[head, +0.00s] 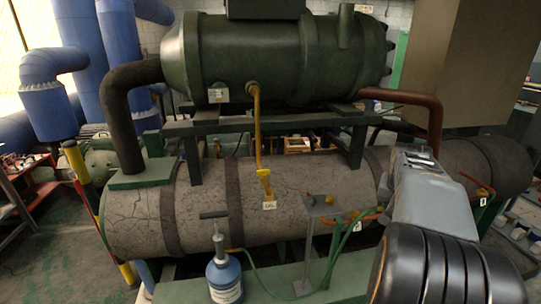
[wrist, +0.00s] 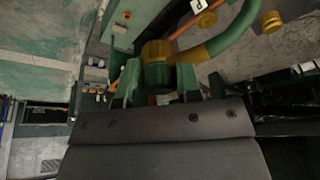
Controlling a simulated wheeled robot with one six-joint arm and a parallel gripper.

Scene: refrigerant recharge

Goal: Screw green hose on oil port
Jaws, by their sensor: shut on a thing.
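In the wrist view, my gripper (wrist: 157,82) is shut on a yellow-brass hose end fitting (wrist: 157,62). A green hose (wrist: 228,38) curves from the fitting toward the upper right and has another yellow section near it. I cannot tell which fitting is the oil port; a small labelled fitting (head: 357,226) sits on the tank's lower side.
The large cracked grey tank (head: 300,178) and the dark green vessel (head: 275,55) fill the middle. Yellow and orange pipes run nearby. A beige cabinet (head: 475,55) stands at upper right.

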